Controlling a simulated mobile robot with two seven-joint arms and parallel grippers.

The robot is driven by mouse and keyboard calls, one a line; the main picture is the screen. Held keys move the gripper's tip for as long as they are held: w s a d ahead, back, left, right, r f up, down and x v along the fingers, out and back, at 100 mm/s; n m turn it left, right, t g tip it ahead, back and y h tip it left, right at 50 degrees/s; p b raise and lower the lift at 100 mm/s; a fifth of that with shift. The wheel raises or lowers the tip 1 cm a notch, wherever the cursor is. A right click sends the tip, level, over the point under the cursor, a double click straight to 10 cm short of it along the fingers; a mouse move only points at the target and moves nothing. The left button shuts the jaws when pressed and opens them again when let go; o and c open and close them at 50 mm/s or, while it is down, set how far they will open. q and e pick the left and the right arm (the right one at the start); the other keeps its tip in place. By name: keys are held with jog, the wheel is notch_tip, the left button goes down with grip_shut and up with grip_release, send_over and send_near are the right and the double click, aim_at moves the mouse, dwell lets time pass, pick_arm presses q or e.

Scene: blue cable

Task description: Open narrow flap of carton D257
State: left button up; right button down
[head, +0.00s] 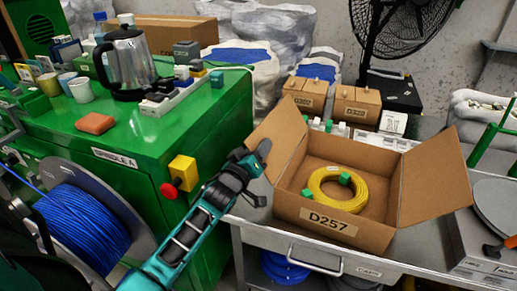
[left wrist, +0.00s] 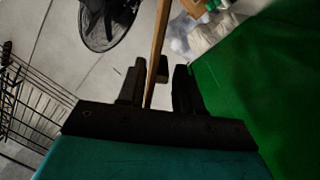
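Carton D257 (head: 380,238) stands on the grey bench with its label facing front and its top open. A yellow cable coil (head: 337,190) with green ties lies inside. Its left flap (head: 285,130) stands up and leans outward; its right flap (head: 437,180) is spread outward. My left gripper (head: 259,174) is at the left flap's outer lower edge, one finger overlapping it in the head view. In the left wrist view, the fingers (left wrist: 160,88) are apart, with a thin brown board edge (left wrist: 158,45) between them and gaps visible. My right gripper is out of view.
A green cabinet (head: 130,160) at left carries a kettle (head: 128,62), cups, a sponge-like block and a power strip. A yellow box with a red button (head: 180,176) is beside my left arm. Small cartons (head: 355,104) stand behind; a round-plate device (head: 490,220) is at right.

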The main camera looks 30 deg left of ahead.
pick_arm(q)
grip_shut()
dwell(0.3)
jog(key=shift+d+r+m+p, duration=0.45)
jog(key=shift+m+p, duration=0.25)
jog(key=shift+p, duration=0.1)
jog(key=shift+d+r+m+p, duration=0.2)
jog(key=shift+d+m+p, duration=0.25)
jog(key=shift+m, duration=0.45)
jog(key=shift+d, duration=0.1)
jog(key=shift+o, duration=1.2)
grip_release()
jog(key=shift+w+r, duration=0.1)
